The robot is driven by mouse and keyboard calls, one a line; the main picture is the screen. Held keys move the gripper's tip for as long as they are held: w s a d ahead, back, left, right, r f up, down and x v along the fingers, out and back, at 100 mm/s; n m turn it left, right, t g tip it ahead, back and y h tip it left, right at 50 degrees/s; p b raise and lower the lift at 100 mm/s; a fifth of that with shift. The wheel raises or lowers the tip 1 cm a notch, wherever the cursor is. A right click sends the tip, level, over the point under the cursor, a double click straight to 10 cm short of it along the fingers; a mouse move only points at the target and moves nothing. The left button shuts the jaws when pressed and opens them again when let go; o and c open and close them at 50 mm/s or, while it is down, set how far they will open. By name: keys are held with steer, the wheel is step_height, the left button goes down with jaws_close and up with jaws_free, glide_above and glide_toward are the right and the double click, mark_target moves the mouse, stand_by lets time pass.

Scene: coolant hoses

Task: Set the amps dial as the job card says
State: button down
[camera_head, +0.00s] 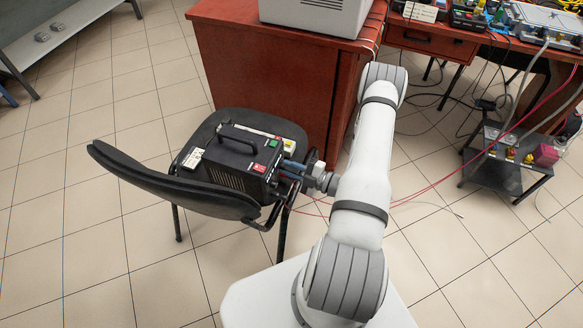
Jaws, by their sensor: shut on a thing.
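A black box-shaped machine (236,158) with a carry handle on top sits on the seat of a dark chair (170,180). My gripper (285,174) reaches the machine's right-hand face from the right. Its fingers are shut there on what appears to be the amps dial, which is hidden between them. The dial's marks and setting cannot be read. A small white card (192,158) lies at the machine's left edge; its writing is too small to read, and I cannot tell if it is the job card.
A reddish wooden desk (265,85) stands close behind the chair. Thin red cables (440,182) run right from near my gripper. A low dark stand (508,170) with small items is at the right. Tiled floor (110,240) is clear at the left front.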

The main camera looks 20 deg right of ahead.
stand_by(0.3)
steer(key=c, duration=1.3)
jaws_free()
steer(key=v, duration=0.7)
steer(key=shift+s+d, duration=0.25)
steer(key=shift+s, duration=0.05)
